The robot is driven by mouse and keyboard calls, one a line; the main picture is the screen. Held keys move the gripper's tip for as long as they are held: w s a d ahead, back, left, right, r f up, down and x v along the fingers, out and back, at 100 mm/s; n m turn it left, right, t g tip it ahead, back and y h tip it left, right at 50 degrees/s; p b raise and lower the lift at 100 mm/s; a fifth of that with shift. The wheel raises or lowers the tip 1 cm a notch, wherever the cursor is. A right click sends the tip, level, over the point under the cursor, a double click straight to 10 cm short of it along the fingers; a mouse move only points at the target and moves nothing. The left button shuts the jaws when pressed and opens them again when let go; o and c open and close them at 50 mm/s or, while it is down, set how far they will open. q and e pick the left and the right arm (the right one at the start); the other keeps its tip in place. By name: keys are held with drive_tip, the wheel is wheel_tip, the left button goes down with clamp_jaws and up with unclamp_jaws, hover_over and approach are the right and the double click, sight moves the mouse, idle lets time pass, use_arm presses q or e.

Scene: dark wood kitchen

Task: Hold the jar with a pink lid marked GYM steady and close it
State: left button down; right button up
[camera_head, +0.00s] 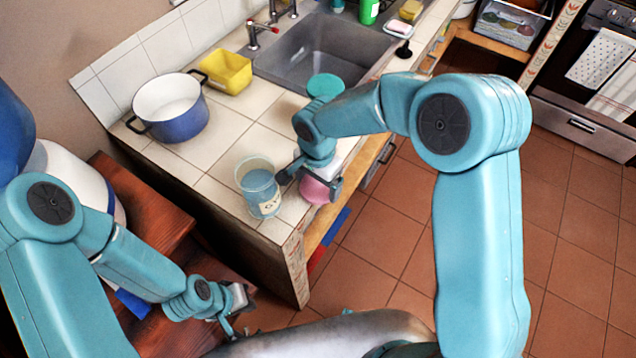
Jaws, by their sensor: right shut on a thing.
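The jar (256,178) is clear, with bluish contents and a pale label low on its front; the label's writing is too small to read. It stands upright and open-topped near the front corner of the tiled counter. The pink lid (316,190) is off the jar, just to its right at the counter's edge. My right gripper (312,183) comes down from above and is shut on the lid, whose upper part it hides. My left gripper (240,314) is low at the front, below the counter corner and away from the jar; its finger gap is unclear.
A blue pot (172,108) and a yellow tub (226,72) stand farther back on the counter (215,150). A sink (325,50) with a tap lies behind. A wooden step or shelf (150,215) is at left. Tiles between pot and jar are clear.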

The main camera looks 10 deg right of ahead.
sight(318, 187)
drive_tip(key=shift+w+r, duration=0.1)
drive_tip(key=shift+r, duration=0.45)
wheel_tip(318, 187, up, 19)
drive_tip(key=b, duration=0.1)
idle(0.4)
